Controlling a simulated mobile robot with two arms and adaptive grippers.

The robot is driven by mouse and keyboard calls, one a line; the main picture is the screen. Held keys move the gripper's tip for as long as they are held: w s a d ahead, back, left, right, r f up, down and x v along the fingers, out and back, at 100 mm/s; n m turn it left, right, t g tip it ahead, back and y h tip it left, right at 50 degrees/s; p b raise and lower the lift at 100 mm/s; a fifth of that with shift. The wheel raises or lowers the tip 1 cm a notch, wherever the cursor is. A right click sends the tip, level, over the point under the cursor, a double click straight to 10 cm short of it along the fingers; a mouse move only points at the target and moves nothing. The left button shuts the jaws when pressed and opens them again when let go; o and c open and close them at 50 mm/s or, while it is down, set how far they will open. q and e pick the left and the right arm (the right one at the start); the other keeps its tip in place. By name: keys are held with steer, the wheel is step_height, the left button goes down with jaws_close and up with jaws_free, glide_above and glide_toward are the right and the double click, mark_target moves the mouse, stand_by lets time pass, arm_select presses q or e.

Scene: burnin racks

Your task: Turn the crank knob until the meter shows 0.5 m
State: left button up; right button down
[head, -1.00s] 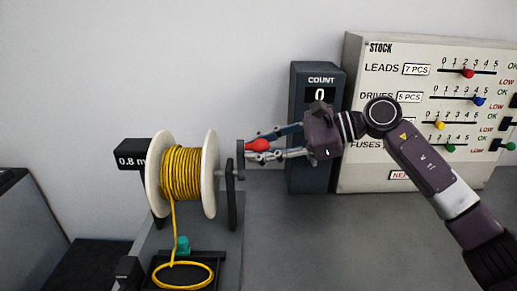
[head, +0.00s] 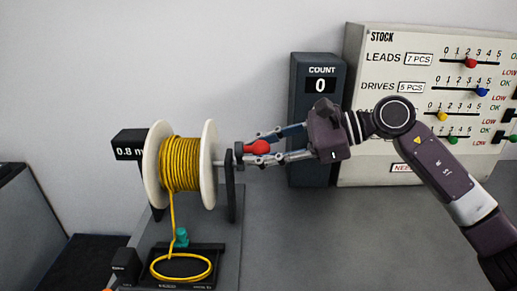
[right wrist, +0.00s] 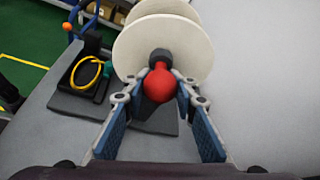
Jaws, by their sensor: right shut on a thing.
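The red crank knob (head: 257,147) sits at the right end of the reel's crank, beside a white-flanged spool (head: 209,165) wound with yellow cable (head: 182,163). My right gripper (head: 259,148) comes from the right and is shut on the knob; the right wrist view shows the red knob (right wrist: 158,86) between its fingertips (right wrist: 160,82). The meter (head: 130,144) behind the spool reads 0.8 m, its right side hidden by the spool. My left gripper is in neither current view.
A yellow coil (head: 181,267) lies on a black tray below the spool, near a teal piece (head: 181,237). A dark counter box (head: 318,120) reading 0 and a stock panel (head: 430,105) stand behind my right arm. The grey bench (head: 300,235) in front is clear.

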steer(key=shift+s+a, duration=0.1)
steer(key=shift+s, duration=0.15)
steer(key=shift+s+f+b, duration=0.95)
steer(key=shift+f+b, duration=0.05)
steer(key=shift+b, duration=0.15)
steer(key=f+b, duration=0.1)
steer(key=s+f+b, duration=0.1)
steer(key=shift+f, duration=0.35)
